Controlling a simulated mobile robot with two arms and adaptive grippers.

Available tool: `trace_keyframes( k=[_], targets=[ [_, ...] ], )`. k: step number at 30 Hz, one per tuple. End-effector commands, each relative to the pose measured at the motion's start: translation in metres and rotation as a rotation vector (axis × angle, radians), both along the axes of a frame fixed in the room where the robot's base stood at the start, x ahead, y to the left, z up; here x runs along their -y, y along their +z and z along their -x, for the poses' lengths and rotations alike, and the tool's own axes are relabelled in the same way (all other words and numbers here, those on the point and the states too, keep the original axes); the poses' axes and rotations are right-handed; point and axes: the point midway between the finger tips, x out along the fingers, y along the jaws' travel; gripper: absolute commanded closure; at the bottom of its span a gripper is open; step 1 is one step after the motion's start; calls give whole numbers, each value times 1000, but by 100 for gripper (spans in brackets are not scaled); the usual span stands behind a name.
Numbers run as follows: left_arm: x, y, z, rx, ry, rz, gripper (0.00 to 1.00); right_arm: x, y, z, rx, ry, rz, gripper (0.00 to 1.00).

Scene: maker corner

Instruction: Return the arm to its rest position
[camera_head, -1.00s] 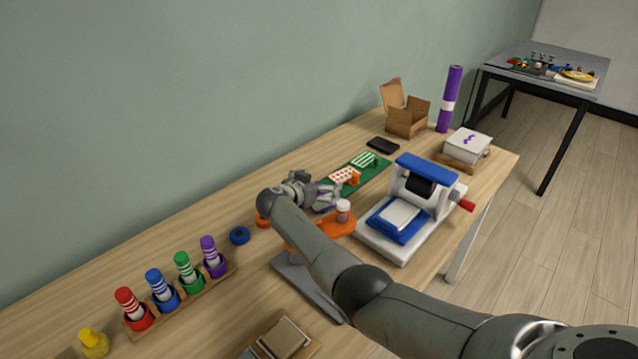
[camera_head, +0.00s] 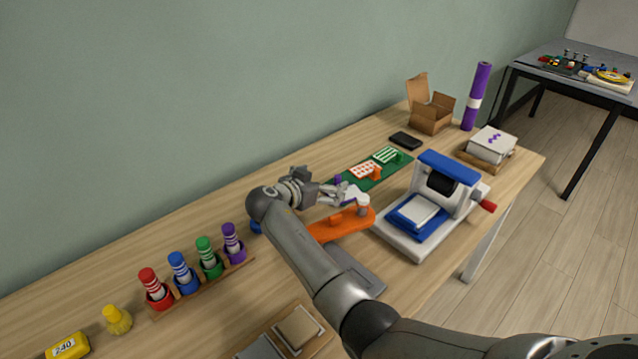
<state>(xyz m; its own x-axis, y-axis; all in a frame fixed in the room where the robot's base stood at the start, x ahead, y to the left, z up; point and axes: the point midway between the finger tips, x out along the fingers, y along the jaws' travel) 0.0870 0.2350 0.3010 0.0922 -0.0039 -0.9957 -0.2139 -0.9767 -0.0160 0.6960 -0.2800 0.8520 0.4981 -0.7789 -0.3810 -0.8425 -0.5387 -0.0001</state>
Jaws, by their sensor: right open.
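My right arm comes in from the lower right and reaches over the workbench (camera_head: 195,220). My right gripper (camera_head: 350,194) is at its far end, with its fingers pointing right, above the bench and near the white-capped part of an orange tool (camera_head: 335,225). The gripper is open, and I see nothing held in it. Whether the fingertips touch the white cap I cannot tell. The forearm hides part of the grey plate (camera_head: 357,268) and most of a blue ring (camera_head: 255,227). My left gripper does not show.
A blue and white press (camera_head: 447,200) stands right of the gripper. A green mat (camera_head: 378,172) with cards lies behind it. Several coloured bottles in a rack (camera_head: 203,289) stand at left. An open box (camera_head: 431,117) and purple roll (camera_head: 476,97) stand at the back.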

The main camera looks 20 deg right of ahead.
Motion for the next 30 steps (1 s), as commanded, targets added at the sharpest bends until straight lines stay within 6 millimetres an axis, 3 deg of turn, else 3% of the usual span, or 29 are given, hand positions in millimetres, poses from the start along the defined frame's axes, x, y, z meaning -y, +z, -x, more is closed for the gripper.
trace_keyframes(
  k=[6, 20, 23, 30],
  targets=[
    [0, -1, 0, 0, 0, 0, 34, -12, 5, 8, 0, 0, -2, 0],
    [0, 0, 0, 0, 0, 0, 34, -12, 7, 8, 0, -1, -1, 0],
    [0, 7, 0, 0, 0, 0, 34, -12, 15, 8, 1, 0, 0, 0],
    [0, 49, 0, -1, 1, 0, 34, -12, 57, 8, 0, -1, 0, 0]
  ],
)
